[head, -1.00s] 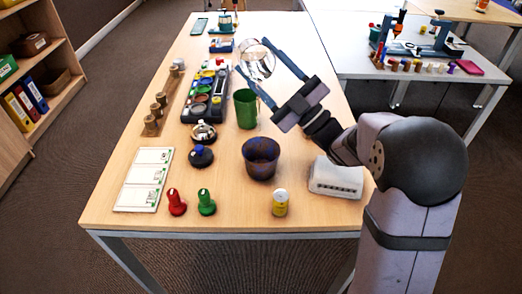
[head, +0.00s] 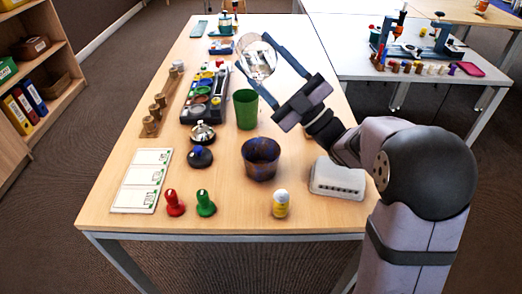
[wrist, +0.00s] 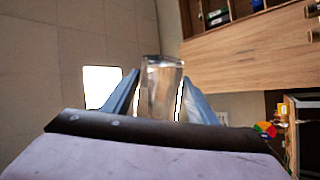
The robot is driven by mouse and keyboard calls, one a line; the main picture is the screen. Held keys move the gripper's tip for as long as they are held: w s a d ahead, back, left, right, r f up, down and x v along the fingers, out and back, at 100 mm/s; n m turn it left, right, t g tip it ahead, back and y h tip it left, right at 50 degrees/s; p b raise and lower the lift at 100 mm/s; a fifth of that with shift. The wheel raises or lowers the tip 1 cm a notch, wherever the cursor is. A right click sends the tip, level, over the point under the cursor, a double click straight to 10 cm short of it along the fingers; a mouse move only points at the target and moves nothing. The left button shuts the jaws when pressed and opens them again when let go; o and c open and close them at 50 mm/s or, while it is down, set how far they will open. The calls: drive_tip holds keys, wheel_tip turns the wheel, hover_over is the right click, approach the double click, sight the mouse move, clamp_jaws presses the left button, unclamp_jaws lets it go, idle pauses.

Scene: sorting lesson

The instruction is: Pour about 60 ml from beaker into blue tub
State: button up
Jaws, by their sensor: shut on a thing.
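A clear beaker (head: 257,60) is held above the far half of the table, tilted in the head view. My gripper (head: 252,50) is shut on it, with one blue finger on each side. In the wrist view the beaker (wrist: 161,88) stands between the two fingers; its liquid level is not clear. The blue tub (head: 261,170), dark blue with brownish patches, stands open on the table, nearer the front than the beaker and well apart from it. I cannot tell what is inside the tub.
A green cup (head: 246,110) stands between beaker and tub. A white ridged box (head: 337,179) is right of the tub, and a yellow-labelled bottle (head: 280,204) in front. Red (head: 174,203) and green (head: 205,204) pegs, a bell (head: 202,135) and a palette tray (head: 205,98) lie left.

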drive_tip(key=shift+s+a+r+n+g+y+b, duration=0.1)
drive_tip(key=shift+s+n+g+y+b, duration=0.2)
drive_tip(key=shift+b, duration=0.4)
drive_tip(key=shift+a+r+n+g+y+b, duration=0.1)
drive_tip(key=shift+n+y+b, duration=0.2)
drive_tip(key=shift+n+b, duration=0.3)
drive_tip(key=shift+s+r+n+g+y+b, duration=0.2)
drive_tip(key=shift+n+g+y+b, duration=0.15)
drive_tip(key=shift+b, duration=0.4)
drive_tip(key=shift+r, duration=0.1)
